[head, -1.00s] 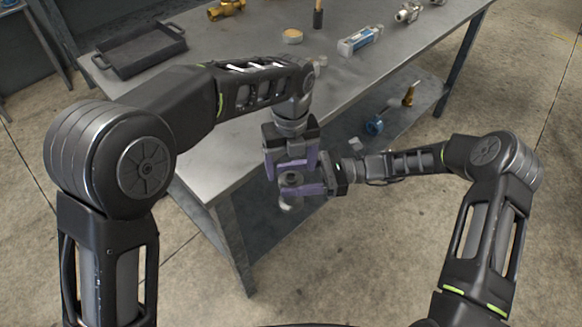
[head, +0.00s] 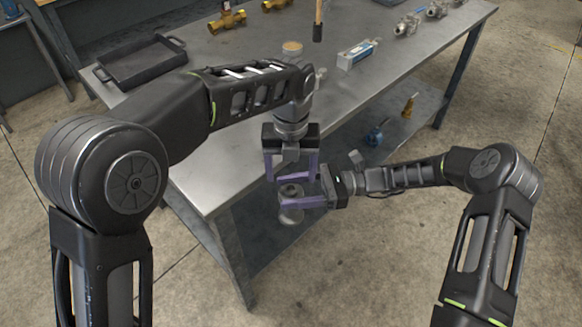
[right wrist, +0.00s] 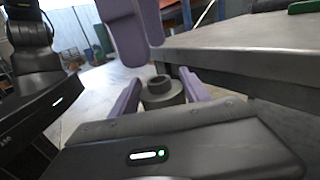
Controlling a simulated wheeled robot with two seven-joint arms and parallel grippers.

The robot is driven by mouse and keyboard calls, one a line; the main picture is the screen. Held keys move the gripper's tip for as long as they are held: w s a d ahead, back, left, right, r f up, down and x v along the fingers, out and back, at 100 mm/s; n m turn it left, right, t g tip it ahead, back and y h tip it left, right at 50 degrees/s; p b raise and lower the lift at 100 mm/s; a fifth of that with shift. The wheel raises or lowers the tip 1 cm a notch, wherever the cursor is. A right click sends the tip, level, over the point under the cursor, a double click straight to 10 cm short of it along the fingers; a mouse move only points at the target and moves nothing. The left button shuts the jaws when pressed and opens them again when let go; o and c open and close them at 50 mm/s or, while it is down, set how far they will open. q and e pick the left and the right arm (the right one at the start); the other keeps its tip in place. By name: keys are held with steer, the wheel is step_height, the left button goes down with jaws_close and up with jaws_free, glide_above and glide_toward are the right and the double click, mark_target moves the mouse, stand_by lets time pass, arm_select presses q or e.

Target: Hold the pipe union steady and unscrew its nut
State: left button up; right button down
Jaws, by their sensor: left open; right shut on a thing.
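The grey metal pipe union (head: 291,217) is held upright in front of the table's near corner, clear of the table. My right gripper (head: 286,192) is shut on it from the right, with purple fingers on either side. In the right wrist view the union (right wrist: 160,93) shows as a wide grey body with a narrower, dark-mouthed top between the fingers. My left gripper (head: 291,176) points down just above the union, open and empty. I cannot tell the nut apart from the body.
The steel table (head: 240,110) carries a black tray (head: 140,68), a round tan lid (head: 292,47), a blue-and-white box (head: 357,54), brass fittings (head: 228,18) and several grey fittings (head: 407,25). A lower shelf holds a blue item (head: 374,137). Open floor lies right.

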mark_target(291, 189)
arm_select(q)
step_height(291, 189, down, 7)
steer(key=shift+r, duration=0.1)
stand_by(0.3)
steer(key=c, duration=1.4)
steer(key=n, duration=0.3)
steer(key=shift+c, duration=0.2)
steer(key=o, duration=1.5)
steer(key=shift+o, duration=0.2)
